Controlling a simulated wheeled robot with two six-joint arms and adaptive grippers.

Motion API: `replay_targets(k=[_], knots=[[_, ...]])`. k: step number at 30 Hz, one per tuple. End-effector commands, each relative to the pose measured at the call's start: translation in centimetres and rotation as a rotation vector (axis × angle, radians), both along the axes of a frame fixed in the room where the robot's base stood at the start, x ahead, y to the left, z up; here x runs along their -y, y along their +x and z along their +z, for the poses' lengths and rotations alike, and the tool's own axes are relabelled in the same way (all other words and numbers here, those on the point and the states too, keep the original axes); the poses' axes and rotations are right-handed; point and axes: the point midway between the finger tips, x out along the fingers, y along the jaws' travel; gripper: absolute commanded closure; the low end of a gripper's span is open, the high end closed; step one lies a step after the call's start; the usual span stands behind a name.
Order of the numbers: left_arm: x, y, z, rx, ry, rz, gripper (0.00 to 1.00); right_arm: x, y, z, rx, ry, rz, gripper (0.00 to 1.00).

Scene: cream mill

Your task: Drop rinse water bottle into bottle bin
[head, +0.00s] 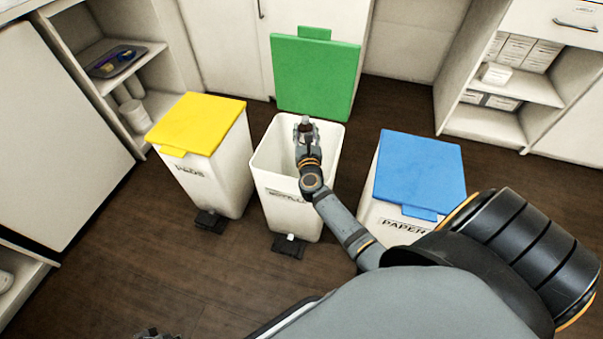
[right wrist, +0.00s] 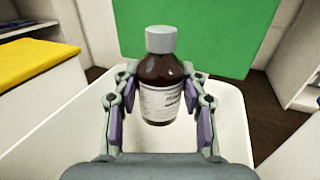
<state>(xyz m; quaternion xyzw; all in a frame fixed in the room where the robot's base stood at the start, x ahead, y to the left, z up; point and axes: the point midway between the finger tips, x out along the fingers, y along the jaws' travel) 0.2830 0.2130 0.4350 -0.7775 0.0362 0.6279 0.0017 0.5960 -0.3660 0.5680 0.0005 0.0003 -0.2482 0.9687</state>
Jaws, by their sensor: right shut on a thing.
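The rinse water bottle is a brown bottle (right wrist: 162,85) with a grey-white cap and a white label. My right gripper (right wrist: 160,105) is shut on it, one finger on each side, and holds it upright. In the head view the bottle (head: 305,122) and the right gripper (head: 304,132) are over the opening of the middle white bin (head: 287,212). This bin has its green lid (head: 316,75) raised at the back, and its front label is partly readable. The bin's rim (right wrist: 235,125) surrounds the bottle in the right wrist view.
A bin with a shut yellow lid (head: 198,124) stands to the left. A paper bin with a shut blue lid (head: 420,170) stands to the right. Shelves (head: 505,85) and cabinets line the back. Dark wood floor (head: 140,245) is clear in front.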

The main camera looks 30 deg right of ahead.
Motion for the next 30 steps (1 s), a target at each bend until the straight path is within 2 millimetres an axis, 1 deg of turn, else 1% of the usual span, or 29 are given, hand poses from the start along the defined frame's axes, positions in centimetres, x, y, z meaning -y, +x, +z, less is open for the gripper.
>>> replay_targets(k=[7, 8, 13, 23, 26, 30], knots=[[0.0, 0.0, -0.1, 0.005, -0.002, 0.000, 1.00, 0.0, 0.0, 0.0, 0.001, 0.000, 0.000, 0.90], [0.0, 0.0, -0.1, 0.005, -0.002, 0.000, 1.00, 0.0, 0.0, 0.0, 0.001, 0.000, 0.000, 0.55], [0.0, 0.0, -0.1, 0.004, -0.001, 0.000, 1.00, 0.0, 0.0, 0.0, 0.000, 0.000, 0.000, 0.32], [0.0, 0.0, -0.1, 0.004, -0.002, 0.001, 1.00, -0.1, -0.2, 0.0, -0.001, 0.000, 0.000, 0.31], [0.1, 0.0, -0.1, 0.004, -0.002, 0.001, 1.00, -0.6, -1.1, -0.2, -0.001, 0.002, 0.001, 0.31], [0.0, 0.0, -0.1, 0.004, -0.002, 0.001, 1.00, -2.2, -3.9, -0.2, -0.003, 0.004, 0.000, 0.31]])
